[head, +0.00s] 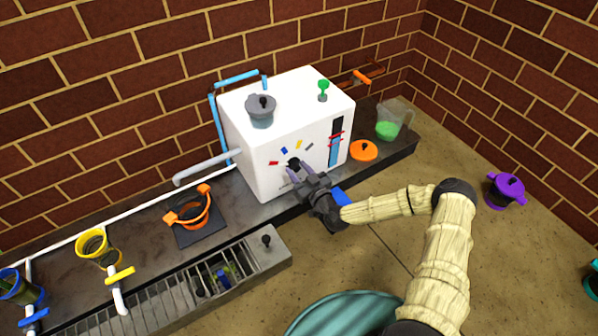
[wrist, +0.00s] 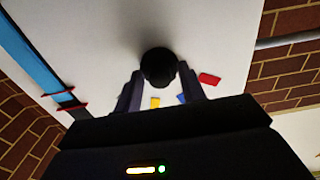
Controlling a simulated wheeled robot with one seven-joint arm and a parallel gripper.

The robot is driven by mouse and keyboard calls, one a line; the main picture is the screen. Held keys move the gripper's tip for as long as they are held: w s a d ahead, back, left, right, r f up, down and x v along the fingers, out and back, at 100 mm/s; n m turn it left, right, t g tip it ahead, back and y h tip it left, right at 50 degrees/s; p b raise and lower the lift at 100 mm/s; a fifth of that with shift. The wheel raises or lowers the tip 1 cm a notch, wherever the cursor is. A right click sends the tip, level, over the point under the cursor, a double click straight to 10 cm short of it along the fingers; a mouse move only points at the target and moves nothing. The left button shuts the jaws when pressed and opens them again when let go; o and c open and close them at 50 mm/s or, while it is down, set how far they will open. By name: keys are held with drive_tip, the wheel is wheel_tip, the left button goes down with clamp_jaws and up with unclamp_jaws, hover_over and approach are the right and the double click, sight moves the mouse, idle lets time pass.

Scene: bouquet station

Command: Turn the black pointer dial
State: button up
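The black pointer dial (head: 294,163) is on the front face of the white box-shaped machine (head: 262,177). Red, blue, yellow and grey marks are spread around it. In the wrist view the dial (wrist: 158,66) looks like a round black knob; which way its pointer faces I cannot tell. My gripper (head: 292,173) is at the front face, right at the dial. In the wrist view its two fingers (wrist: 160,82) are spread, one on each side of the dial, with small gaps seeming to show. The yellow, blue and red marks show near the fingers.
A blue gauge strip (head: 335,150) with red markers is right of the dial. A grey lidded pot (head: 261,112) and a green knob (head: 323,87) are on top. An orange lid (head: 364,150) and a jug of green liquid (head: 389,125) stand to the right.

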drive_tip(key=c, duration=0.7)
drive_tip(key=shift+m, duration=0.4)
drive_tip(key=m+p, duration=0.1)
drive_tip(key=m, duration=0.3)
drive_tip(key=shift+p, duration=0.35)
drive_tip(key=m, duration=0.5)
drive_tip(key=shift+d+m, duration=0.1)
drive_tip(key=shift+m, duration=0.3)
drive_tip(key=m, duration=0.3)
drive_tip(key=shift+m, duration=0.4)
drive_tip(key=m, duration=0.3)
drive_tip(key=shift+f+m+b, duration=0.1)
drive_tip(key=shift+m+b, duration=0.2)
drive_tip(key=shift+b, duration=0.05)
drive_tip(key=m+b, duration=0.1)
drive_tip(key=m, duration=0.5)
drive_tip(key=shift+b, duration=0.4)
